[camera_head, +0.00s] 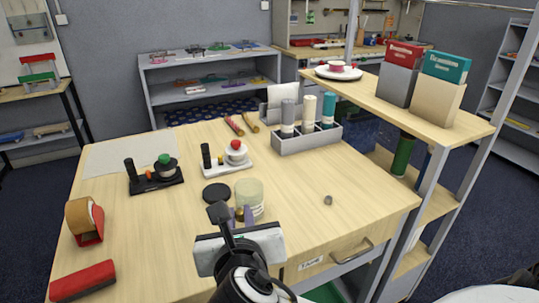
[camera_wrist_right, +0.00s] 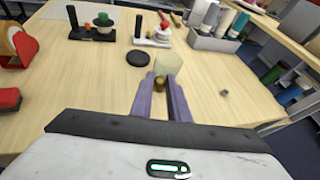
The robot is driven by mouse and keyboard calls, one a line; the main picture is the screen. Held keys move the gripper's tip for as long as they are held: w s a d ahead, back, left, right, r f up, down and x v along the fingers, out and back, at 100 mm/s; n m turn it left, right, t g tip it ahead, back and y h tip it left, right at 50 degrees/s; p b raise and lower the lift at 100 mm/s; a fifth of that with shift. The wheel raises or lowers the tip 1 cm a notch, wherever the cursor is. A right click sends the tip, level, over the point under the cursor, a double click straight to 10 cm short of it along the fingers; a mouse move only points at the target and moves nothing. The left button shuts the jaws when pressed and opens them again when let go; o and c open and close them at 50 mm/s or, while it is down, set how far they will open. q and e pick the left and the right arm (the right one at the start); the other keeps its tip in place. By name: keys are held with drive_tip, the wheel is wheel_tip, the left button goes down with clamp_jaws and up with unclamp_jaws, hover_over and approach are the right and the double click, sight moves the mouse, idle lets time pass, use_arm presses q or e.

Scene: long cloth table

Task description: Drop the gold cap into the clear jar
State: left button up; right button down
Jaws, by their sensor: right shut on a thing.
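The clear jar (camera_head: 250,196) stands on the wooden table, and it also shows in the right wrist view (camera_wrist_right: 165,64). My right gripper (camera_head: 241,214) reaches in from the front edge, with its purple fingers just in front of the jar in the picture. In the right wrist view the fingers (camera_wrist_right: 160,86) are shut on the small gold cap (camera_wrist_right: 158,81). The cap overlaps the near side of the jar in the picture, and I cannot tell whether they touch. My left gripper is not in view.
A black round lid (camera_head: 216,193) lies left of the jar. A small grey nut-like piece (camera_head: 328,200) lies to the right. Behind are two small stands (camera_head: 155,178) and a grey bin (camera_head: 307,141) with bottles. A tape dispenser (camera_head: 86,220) and red case (camera_head: 82,281) are at left.

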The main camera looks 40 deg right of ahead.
wheel_tip(320, 180, up, 3)
drive_tip(key=m+h, duration=0.1)
hover_over(254, 182)
drive_tip(key=s+a, duration=0.3)
drive_tip(key=s, duration=0.1)
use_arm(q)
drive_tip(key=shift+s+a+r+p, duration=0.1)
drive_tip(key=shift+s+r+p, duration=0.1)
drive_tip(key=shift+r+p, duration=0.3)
use_arm(e)
drive_tip(key=shift+g, duration=0.4)
drive_tip(key=shift+w+d+f, duration=0.1)
drive_tip(key=shift+d+f, duration=0.05)
drive_tip(key=shift+f, duration=1.4)
drive_tip(key=shift+w+d+f, duration=0.1)
drive_tip(key=shift+d+f, duration=0.05)
drive_tip(key=shift+f, duration=1.4)
drive_tip(key=c, duration=1.6)
unclamp_jaws()
drive_tip(key=shift+s, duration=0.1)
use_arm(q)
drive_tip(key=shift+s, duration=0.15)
use_arm(e)
drive_tip(key=v, duration=1)
drive_tip(key=shift+a, duration=0.15)
